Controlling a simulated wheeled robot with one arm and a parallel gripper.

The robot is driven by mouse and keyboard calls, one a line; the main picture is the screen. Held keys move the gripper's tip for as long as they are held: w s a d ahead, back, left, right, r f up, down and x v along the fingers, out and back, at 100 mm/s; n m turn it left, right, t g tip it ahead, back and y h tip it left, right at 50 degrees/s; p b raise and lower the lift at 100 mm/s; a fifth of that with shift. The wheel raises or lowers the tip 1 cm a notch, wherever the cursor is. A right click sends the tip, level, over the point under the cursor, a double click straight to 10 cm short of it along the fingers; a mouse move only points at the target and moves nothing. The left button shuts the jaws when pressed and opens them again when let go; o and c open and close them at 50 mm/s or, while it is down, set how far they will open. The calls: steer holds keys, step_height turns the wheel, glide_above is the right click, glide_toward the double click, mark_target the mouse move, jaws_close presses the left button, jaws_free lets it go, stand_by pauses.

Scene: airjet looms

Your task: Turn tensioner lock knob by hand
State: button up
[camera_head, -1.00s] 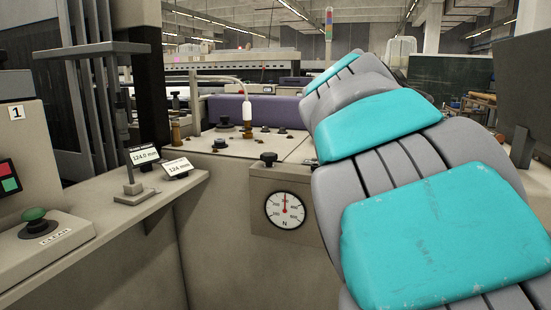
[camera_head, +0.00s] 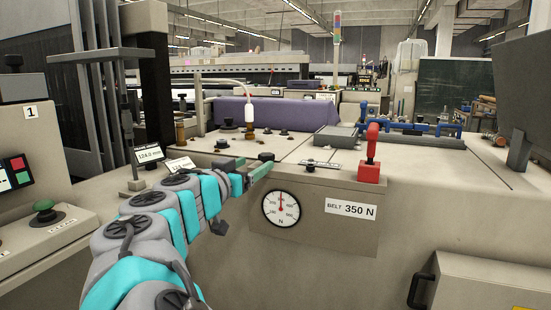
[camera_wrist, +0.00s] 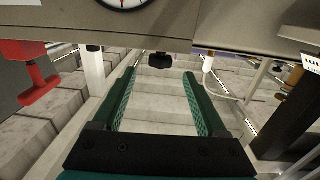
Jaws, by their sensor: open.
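A small black knob (camera_head: 266,157) stands on the panel edge just above the round dial gauge (camera_head: 281,209). I take it as the tensioner lock knob. My gripper (camera_head: 256,170) is just left of it in the head view, its green fingers partly overlapping each other. In the wrist view my gripper (camera_wrist: 158,78) is open and empty, with the black knob (camera_wrist: 160,61) lined up between the fingertips and slightly beyond them. Whether a finger touches the knob cannot be told. The dial's needle points about straight up.
A red handle (camera_head: 371,150) stands to the right above a "BELT 350 N" label (camera_head: 350,209). A metal strip (camera_head: 320,164) lies between knob and handle. Small display tags (camera_head: 180,164) are left, close to my arm. A green push button (camera_head: 44,206) is at far left.

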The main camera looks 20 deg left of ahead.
mark_target(263, 159)
steer(key=shift+w+d+p, duration=0.15)
steer(key=shift+w+p, duration=0.1)
steer(key=shift+w, duration=1)
steer(key=shift+w+d+p, duration=0.2)
steer(key=shift+w, duration=1.05)
steer(key=shift+w+d+p, duration=0.15)
steer(key=shift+w+p, duration=0.1)
steer(key=shift+w, duration=1)
steer(key=shift+c, duration=0.2)
jaws_close()
